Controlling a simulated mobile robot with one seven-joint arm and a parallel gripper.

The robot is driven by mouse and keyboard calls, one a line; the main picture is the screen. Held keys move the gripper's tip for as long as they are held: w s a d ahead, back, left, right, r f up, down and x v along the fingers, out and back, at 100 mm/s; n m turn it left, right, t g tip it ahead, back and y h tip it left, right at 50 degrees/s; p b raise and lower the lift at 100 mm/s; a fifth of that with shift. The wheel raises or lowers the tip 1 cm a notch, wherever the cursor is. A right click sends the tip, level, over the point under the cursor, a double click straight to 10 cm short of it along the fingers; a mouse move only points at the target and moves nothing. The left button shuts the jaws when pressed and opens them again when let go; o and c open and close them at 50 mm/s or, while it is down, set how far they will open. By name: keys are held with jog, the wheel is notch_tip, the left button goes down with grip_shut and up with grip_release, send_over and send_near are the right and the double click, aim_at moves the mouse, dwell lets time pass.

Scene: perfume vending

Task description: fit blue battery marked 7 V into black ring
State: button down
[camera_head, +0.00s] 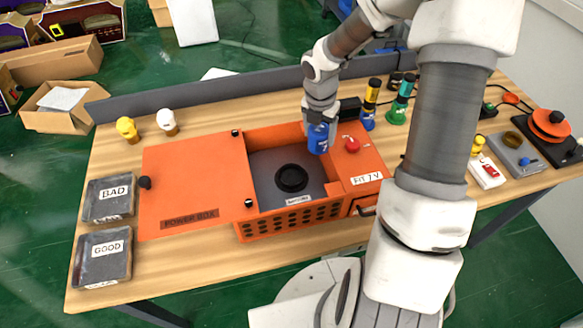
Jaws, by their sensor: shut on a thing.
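My gripper (320,120) points down, shut on a blue battery (318,139). It holds the battery upright over the back right part of the open orange power box (275,137). Small pale marks show on the battery but are too small to read. The black ring (291,178) lies on the dark grey floor inside the box, to the left of and nearer than the battery. The battery is apart from the ring, and the ring looks empty. The tips of my gripper are partly hidden.
The box lid (190,185) lies open to the left. A red button (351,145) and a "FIT 7 V" label (367,179) are on the box's right side. Other batteries (371,92) stand behind it. BAD (128,208) and GOOD (127,270) trays sit at the left.

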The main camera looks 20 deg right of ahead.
jog(key=shift+s+a+f+b, duration=0.15)
jog(key=shift+s+a+f, duration=0.1)
jog(key=shift+a+f, duration=1.15)
jog(key=shift+s+a+f+b, duration=0.15)
jog(key=shift+s+a+f, duration=0.1)
jog(key=shift+a+f, duration=1.15)
jog(key=shift+s+a+f+b, duration=0.15)
jog(key=shift+s+a+f, duration=0.1)
jog(key=shift+a+f, duration=1.15)
jog(key=shift+d+f, duration=0.25)
jog(key=shift+f, duration=0.3)
grip_release()
jog(key=shift+r, duration=0.1)
notch_tip(320, 180, up, 12)
jog(key=s+a+p, duration=0.1)
jog(key=shift+r, duration=0.2)
